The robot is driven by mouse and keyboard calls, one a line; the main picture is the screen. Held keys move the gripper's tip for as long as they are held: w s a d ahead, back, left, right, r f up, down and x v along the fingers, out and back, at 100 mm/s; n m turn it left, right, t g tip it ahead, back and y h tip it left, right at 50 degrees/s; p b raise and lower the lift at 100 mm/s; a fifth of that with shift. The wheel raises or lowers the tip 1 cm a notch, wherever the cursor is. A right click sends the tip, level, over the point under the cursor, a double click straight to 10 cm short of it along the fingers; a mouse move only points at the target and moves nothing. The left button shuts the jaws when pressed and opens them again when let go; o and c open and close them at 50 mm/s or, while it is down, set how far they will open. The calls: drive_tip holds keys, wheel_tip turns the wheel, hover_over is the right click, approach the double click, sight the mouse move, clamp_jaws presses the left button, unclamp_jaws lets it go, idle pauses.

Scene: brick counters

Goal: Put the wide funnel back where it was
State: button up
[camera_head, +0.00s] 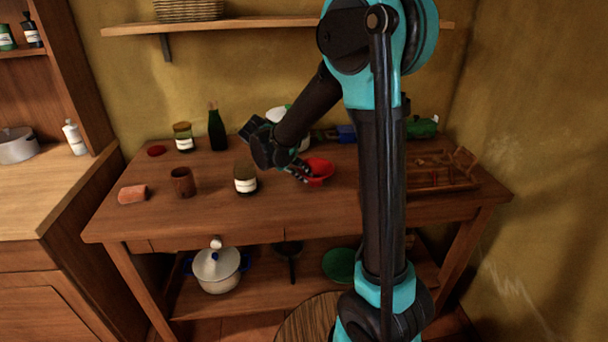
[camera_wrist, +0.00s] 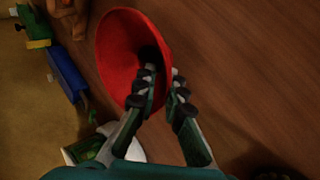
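The wide funnel is a red, wide-mouthed piece (camera_head: 320,171) at the middle of the wooden table, with its mouth up. In the wrist view the red funnel (camera_wrist: 117,45) fills the upper middle, with a dark hole inside. My gripper (camera_head: 301,174) is at the funnel's left side in the head view. In the wrist view my gripper (camera_wrist: 164,82) has one finger inside the mouth and one outside, nearly together with the rim between them. It looks shut on the rim. The head view does not show clearly whether the funnel touches the table.
A labelled jar (camera_head: 245,180) stands close left of my gripper. A brown cup (camera_head: 183,182), a green bottle (camera_head: 217,130) and another jar (camera_head: 184,138) stand farther left. A wooden rack (camera_head: 440,174) is at the right. The table front near the funnel is clear.

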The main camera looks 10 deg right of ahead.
drive_tip(key=shift+o, duration=1.1)
drive_tip(key=shift+r, duration=0.1)
drive_tip(key=v, duration=1.2)
